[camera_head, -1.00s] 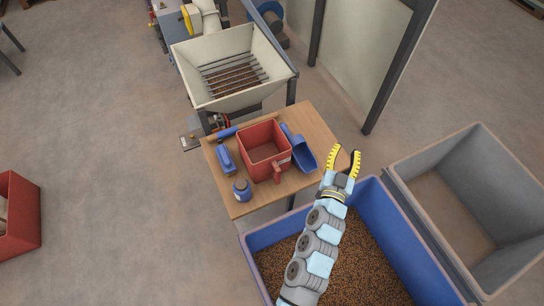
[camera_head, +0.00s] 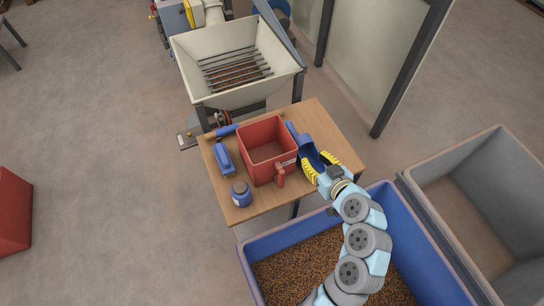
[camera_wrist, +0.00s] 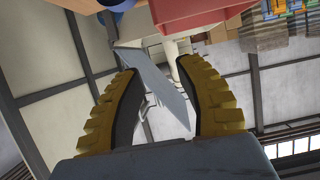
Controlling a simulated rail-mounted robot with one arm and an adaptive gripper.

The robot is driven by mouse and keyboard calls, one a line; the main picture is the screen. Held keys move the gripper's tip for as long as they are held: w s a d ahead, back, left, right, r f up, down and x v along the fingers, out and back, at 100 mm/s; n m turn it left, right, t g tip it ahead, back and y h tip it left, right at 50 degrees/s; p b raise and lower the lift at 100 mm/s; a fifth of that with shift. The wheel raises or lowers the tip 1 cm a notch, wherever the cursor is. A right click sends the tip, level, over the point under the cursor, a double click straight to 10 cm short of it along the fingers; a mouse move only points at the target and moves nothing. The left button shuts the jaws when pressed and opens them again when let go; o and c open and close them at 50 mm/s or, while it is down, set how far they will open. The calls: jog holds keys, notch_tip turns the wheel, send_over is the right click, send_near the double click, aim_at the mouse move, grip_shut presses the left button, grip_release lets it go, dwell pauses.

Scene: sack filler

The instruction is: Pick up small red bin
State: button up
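The small red bin (camera_head: 267,150) stands upright and empty on the wooden table, with its handle (camera_head: 280,175) facing the front right. In the wrist view, a red surface (camera_wrist: 190,12) at the top edge appears to be part of the bin. My gripper (camera_head: 314,167) is open, with yellow-padded fingers, to the right of the bin's handle. In the wrist view, the gap between the fingers (camera_wrist: 160,105) holds nothing. The gripper overlaps the lower end of the blue scoop (camera_head: 306,148) in the head view; I cannot tell whether they touch.
On the wooden table (camera_head: 262,205) are a blue jar (camera_head: 240,193), a blue tool (camera_head: 222,155) and a blue-handled item (camera_head: 226,131). A hopper (camera_head: 237,62) stands behind. A blue crate of pellets (camera_head: 285,238) and a grey bin (camera_head: 475,210) are in front and right.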

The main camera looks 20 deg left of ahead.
jog(key=p, duration=0.1)
send_near(289, 133)
jog(key=x, duration=0.4)
jog(key=shift+p+x, duration=0.45)
jog(key=shift+x, duration=2.6)
jog(key=shift+d+f, duration=0.1)
jog(key=shift+f, duration=0.1)
grip_shut()
